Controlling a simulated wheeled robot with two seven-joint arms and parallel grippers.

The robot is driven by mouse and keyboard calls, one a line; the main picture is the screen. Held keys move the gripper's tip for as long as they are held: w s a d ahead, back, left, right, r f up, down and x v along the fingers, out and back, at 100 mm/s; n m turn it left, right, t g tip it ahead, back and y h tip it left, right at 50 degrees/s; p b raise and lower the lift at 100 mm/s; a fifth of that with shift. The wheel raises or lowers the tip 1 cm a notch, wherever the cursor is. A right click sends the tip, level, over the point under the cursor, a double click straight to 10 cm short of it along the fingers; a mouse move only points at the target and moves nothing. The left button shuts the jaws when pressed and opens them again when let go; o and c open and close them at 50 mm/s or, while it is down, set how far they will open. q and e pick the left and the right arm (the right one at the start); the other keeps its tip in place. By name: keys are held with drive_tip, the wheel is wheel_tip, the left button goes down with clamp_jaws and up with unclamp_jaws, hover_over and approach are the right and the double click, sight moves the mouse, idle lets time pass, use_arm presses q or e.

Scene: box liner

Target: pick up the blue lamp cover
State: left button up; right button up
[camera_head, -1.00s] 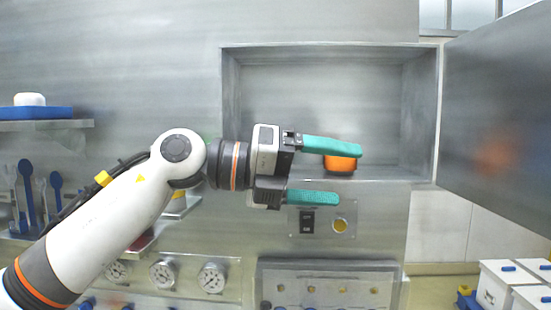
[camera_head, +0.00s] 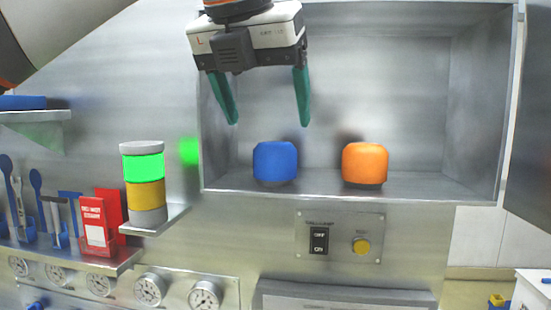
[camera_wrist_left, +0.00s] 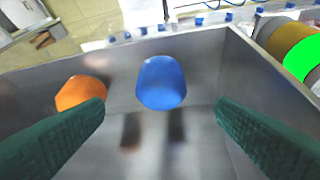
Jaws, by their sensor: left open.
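The blue lamp cover (camera_head: 275,162) stands on the floor of an open metal wall compartment, left of an orange cover (camera_head: 365,163). My left gripper (camera_head: 268,122) is open and empty, fingers pointing down, above the blue cover in the head view. In the left wrist view, the blue cover (camera_wrist_left: 161,83) shows between the two green fingers (camera_wrist_left: 160,135) and beyond their tips, not touched. The orange cover (camera_wrist_left: 80,92) is partly behind one finger there. My right gripper is not in view.
The compartment (camera_head: 420,188) has side walls, a back and a front lip. A lamp stack (camera_head: 144,183) with a lit green segment stands on a small shelf to the left. A switch panel (camera_head: 339,237) is below. An open door (camera_head: 527,140) stands at the right.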

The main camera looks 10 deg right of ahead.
sight(271, 143)
use_arm(q)
drive_tip(key=x, duration=0.2)
drive_tip(key=shift+w+d+f, duration=0.15)
drive_tip(key=shift+w+f, duration=0.05)
drive_tip(key=shift+w, duration=0.1)
drive_tip(key=p+x, duration=0.1)
drive_tip(key=x, duration=0.1)
drive_tip(key=shift+w+d+f, duration=0.1)
drive_tip(key=shift+f, duration=0.1)
drive_tip(key=f, duration=0.1)
drive_tip(key=w+f+p, duration=0.1)
drive_tip(key=shift+d+f, duration=0.1)
drive_tip(key=shift+f, duration=0.25)
drive_tip(key=shift+w+f, duration=0.1)
drive_tip(key=shift+f, duration=0.15)
drive_tip(key=shift+d, duration=0.25)
drive_tip(key=shift+a, duration=0.1)
drive_tip(key=c, duration=1.1)
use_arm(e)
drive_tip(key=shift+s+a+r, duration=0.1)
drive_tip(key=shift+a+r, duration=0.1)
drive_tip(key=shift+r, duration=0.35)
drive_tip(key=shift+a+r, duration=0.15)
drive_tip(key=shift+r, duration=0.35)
